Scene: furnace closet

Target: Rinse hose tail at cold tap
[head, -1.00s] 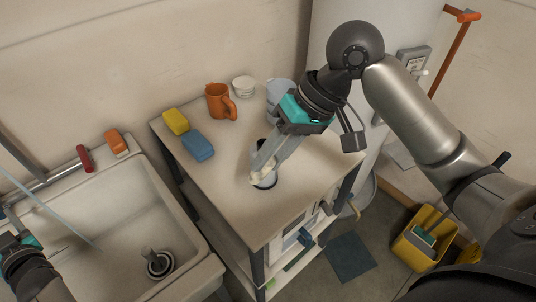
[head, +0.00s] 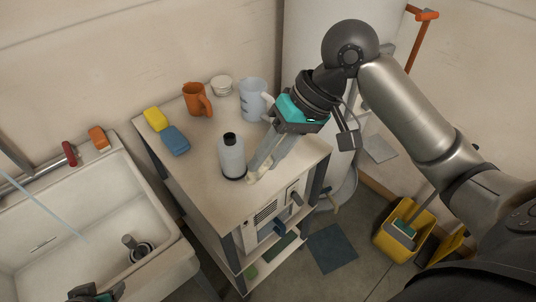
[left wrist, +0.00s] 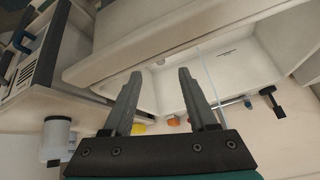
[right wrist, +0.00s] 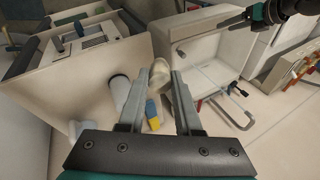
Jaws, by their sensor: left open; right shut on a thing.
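My right gripper (head: 256,168) is shut on a small cream-coloured piece (head: 251,179), seemingly the hose tail, low over the white bench top. The piece also shows between the fingertips in the right wrist view (right wrist: 157,76). Whether it touches the bench is unclear. My left gripper (head: 92,294) is at the bottom edge of the head view, by the sink's front; its fingers are apart and empty in the left wrist view (left wrist: 160,78). The white sink (head: 75,222) stands left of the bench. A tap with a red handle (head: 69,153) is at its back; the curved spout (right wrist: 243,115) shows in the right wrist view.
A grey-white bottle (head: 232,157) stands just left of my right gripper. An orange mug (head: 194,99), a pale jug (head: 252,98), a white cup (head: 221,86) and yellow (head: 155,119) and blue (head: 175,141) blocks are on the bench. A drain fitting (head: 142,252) is in the sink.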

